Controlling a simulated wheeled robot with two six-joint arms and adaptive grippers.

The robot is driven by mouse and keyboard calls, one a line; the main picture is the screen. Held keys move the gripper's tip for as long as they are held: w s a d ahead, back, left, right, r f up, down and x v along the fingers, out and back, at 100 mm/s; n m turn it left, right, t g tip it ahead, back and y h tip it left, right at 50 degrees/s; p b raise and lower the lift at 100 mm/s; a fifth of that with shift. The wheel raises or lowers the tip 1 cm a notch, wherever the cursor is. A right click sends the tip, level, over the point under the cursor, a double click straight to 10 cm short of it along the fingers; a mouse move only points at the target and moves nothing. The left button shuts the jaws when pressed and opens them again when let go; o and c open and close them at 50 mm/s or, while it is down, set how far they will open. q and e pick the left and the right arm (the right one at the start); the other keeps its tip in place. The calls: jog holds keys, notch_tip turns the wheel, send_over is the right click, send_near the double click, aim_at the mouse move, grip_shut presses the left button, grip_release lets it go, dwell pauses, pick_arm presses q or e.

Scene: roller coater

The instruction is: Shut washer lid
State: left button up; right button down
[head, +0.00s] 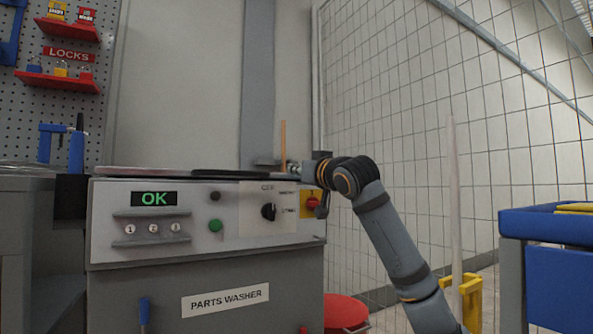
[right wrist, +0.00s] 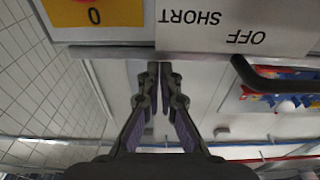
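The parts washer (head: 205,255) stands in the middle of the head view, its front panel facing me. Its lid (head: 140,170) shows edge-on as a thin flat layer along the top; it looks down, but I cannot tell whether it is fully seated. A dark bar (head: 232,173) runs along the top's front right; a dark curved bar (right wrist: 280,76) shows in the right wrist view. My right gripper (head: 288,169) is at the top's right end. In the right wrist view its fingertips (right wrist: 159,68) are together with nothing visible between them. My left gripper is not in view.
The panel has an OK display (head: 154,198), a green button (head: 215,226), a dark knob (head: 269,211) and a red-yellow switch (head: 311,203) just below my right wrist. A mesh fence (head: 420,90) is behind. A blue cart (head: 550,250) stands at right, a red round-topped object (head: 345,310) below.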

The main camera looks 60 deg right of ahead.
jog(key=shift+w+f+g, duration=0.25)
jog(key=shift+f+g, duration=0.05)
jog(key=shift+f, duration=0.4)
notch_tip(320, 180, up, 11)
jog(key=shift+s+r, duration=0.2)
jog(key=shift+s, duration=0.1)
jog(key=shift+f, duration=0.1)
dwell(0.4)
